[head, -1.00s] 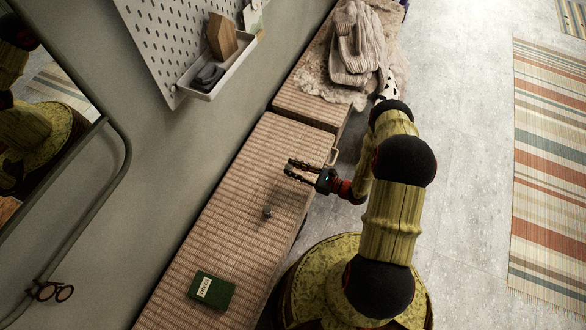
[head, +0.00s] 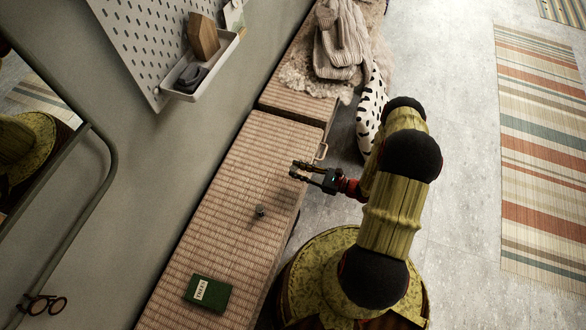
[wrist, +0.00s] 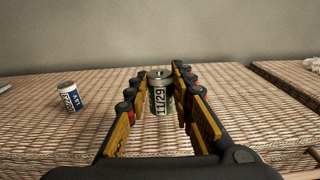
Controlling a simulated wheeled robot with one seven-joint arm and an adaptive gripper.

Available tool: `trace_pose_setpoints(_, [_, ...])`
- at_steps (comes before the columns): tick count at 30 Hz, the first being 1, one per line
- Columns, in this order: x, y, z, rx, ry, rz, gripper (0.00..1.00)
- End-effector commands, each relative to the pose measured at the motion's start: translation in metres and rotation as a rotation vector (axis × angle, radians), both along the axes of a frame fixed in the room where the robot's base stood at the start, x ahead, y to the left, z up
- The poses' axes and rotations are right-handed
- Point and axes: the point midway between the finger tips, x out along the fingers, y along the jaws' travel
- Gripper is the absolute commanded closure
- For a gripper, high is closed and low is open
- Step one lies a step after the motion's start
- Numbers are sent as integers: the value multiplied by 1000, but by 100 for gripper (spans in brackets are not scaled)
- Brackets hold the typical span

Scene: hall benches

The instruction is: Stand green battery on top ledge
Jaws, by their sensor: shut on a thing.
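The green battery (wrist: 160,95), a small can-shaped cell with a white label reading 11/29, stands upright between my fingertips in the wrist view. My gripper (wrist: 161,100) is shut on it. In the head view my gripper (head: 299,170) is over the right edge of the woven bench top (head: 225,215), and the battery between its fingers cannot be made out. Whether the battery touches the bench is unclear. A ledge-like wall tray (head: 212,78) hangs on the pegboard at upper left, clear of my gripper.
A blue and white battery (wrist: 69,97) stands on the bench left of my gripper; a small cylinder shows there in the head view (head: 260,211). A green book (head: 208,292) lies at the near end. The tray holds a wooden block (head: 203,38) and a dark item (head: 191,78).

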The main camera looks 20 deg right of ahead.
Motion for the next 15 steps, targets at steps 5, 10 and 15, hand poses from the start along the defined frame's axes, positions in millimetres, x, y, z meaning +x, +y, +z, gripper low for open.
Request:
trace_pose_setpoints(5, [-9, -10, 0, 1, -1, -3, 100])
trace_pose_setpoints(10, [-18, -19, 0, 1, -1, -3, 100])
trace_pose_setpoints(15, [-25, -25, 0, 1, -1, -2, 100])
